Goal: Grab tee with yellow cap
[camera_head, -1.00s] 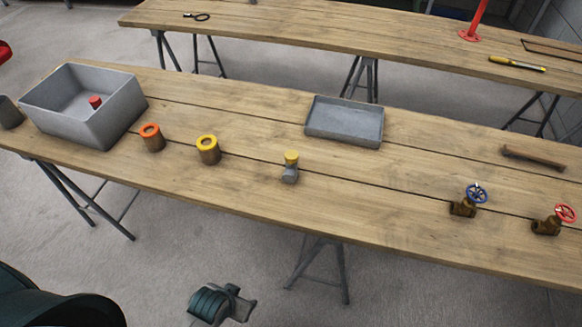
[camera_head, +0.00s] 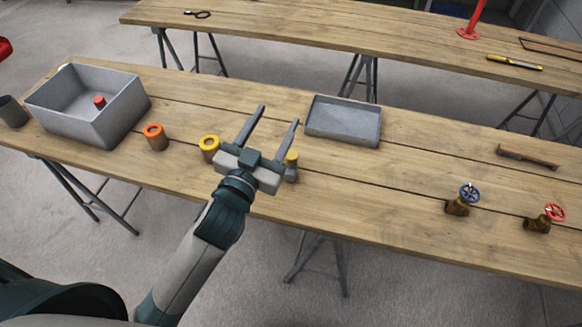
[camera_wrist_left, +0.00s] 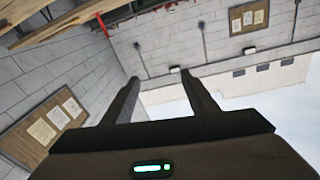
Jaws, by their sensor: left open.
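The tee with the yellow cap (camera_head: 291,159) stands on the near wooden table, right of the middle-left group. It is a small grey fitting with a yellow top, partly hidden by my left gripper. My left gripper (camera_head: 276,115) is open and empty, with its fingers pointing away across the table, just left of and in front of the tee in the head view. In the left wrist view the two fingers (camera_wrist_left: 158,82) are apart, with only wall and ceiling beyond them. My right gripper is not in view.
A brown cylinder with a yellow ring (camera_head: 209,146) and one with an orange ring (camera_head: 155,137) stand left. A deep grey box (camera_head: 118,122) holds a red piece. A shallow grey tray (camera_head: 343,134) lies behind. Blue-wheel (camera_head: 458,207) and red-wheel valves (camera_head: 538,225) stand right.

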